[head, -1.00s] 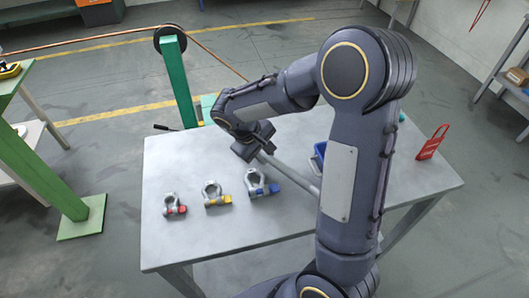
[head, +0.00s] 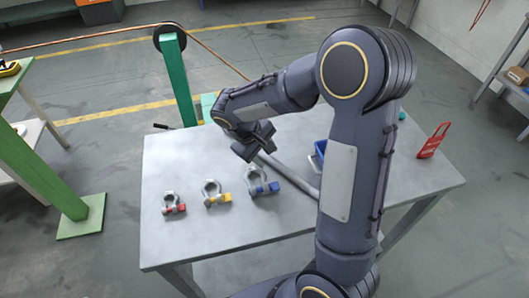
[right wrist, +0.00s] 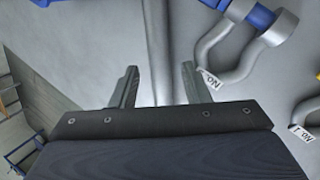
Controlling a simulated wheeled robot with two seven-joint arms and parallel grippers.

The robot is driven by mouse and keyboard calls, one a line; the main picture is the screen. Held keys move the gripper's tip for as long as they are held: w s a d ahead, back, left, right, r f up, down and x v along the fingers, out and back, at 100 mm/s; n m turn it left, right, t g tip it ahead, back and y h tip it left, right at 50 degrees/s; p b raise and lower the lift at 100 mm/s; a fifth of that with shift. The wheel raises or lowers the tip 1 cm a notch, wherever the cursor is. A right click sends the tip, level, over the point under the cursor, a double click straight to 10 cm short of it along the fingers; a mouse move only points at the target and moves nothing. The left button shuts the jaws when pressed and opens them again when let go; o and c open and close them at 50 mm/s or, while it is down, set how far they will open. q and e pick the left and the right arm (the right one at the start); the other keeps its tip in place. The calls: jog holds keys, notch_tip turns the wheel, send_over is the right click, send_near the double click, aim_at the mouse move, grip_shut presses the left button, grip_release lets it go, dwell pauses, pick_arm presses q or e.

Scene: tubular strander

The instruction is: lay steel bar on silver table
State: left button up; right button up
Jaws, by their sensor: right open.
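The steel bar (head: 290,174) is a long grey rod lying slantwise on the silver table (head: 205,240). Its near right part is hidden behind my right arm. My right gripper (head: 256,148) is over the bar's far left end, low above the table. In the right wrist view my right gripper (right wrist: 157,88) is open, with the bar (right wrist: 158,45) running between its two fingers and a gap visible on both sides. My left gripper is out of view.
Three shackles with red (head: 174,205), yellow (head: 216,193) and blue (head: 261,182) pins stand left of the bar. The table's front left is clear.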

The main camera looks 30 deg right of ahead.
jog(key=v, duration=1.1)
jog(key=s+a+m+t+y, duration=0.2)
jog(key=s+t+y, duration=0.1)
jog(key=s, duration=0.6)
jog(key=s+a+m+t+y, duration=0.2)
jog(key=s+y, duration=0.3)
jog(key=s, duration=0.5)
jog(key=shift+r+t+p, duration=0.2)
jog(key=shift+t+p, duration=0.1)
jog(key=shift+t, duration=0.2)
